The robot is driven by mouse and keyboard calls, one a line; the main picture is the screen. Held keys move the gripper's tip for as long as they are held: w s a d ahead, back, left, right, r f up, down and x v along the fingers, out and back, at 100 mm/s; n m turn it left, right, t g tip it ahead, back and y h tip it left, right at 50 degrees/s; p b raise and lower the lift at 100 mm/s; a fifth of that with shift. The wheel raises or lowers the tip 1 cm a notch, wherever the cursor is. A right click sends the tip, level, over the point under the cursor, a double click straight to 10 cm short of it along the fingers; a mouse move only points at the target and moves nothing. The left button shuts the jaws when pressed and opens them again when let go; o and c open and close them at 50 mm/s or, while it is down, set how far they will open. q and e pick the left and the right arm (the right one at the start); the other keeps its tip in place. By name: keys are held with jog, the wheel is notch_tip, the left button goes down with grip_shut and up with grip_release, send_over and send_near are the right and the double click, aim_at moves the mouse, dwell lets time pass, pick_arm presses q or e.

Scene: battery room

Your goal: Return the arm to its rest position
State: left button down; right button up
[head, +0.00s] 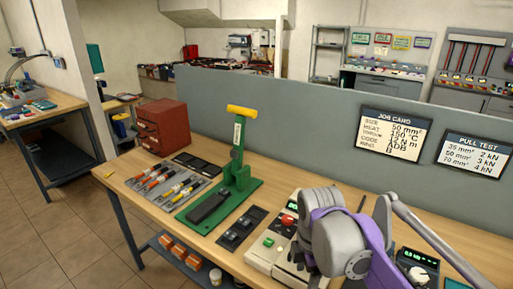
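My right arm, grey and purple, comes in from the lower right over the workbench (225,178). Its links hide part of the bench's right side. My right gripper (303,262) shows only as a small dark part at the end of the arm, beside the cream machine (262,258) with red and green buttons. Most of the gripper is hidden behind the arm's own links, so I cannot tell whether its fingers are open or shut, or whether it touches the machine. My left arm and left gripper are not in view.
A green press with a yellow handle (241,112) stands upright mid-bench. Left of it are a tool tray (172,207) and a red drawer cabinet (163,127). A grey device with a display (416,265) sits right of my arm. A grey partition (300,115) backs the bench.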

jog(key=s+d+f+m+t, duration=0.2)
jog(key=s+f+m, duration=0.3)
jog(key=m, duration=0.4)
jog(key=s+d+f+m+t+p, duration=0.1)
jog(key=s+d+f+m+t, duration=0.2)
jog(key=s+f+m, duration=0.3)
jog(key=s+d+m, duration=0.1)
jog(key=s+m, duration=0.1)
jog(key=m, duration=0.2)
jog(key=shift+s+d+f+m, duration=0.2)
jog(key=shift+m, duration=0.1)
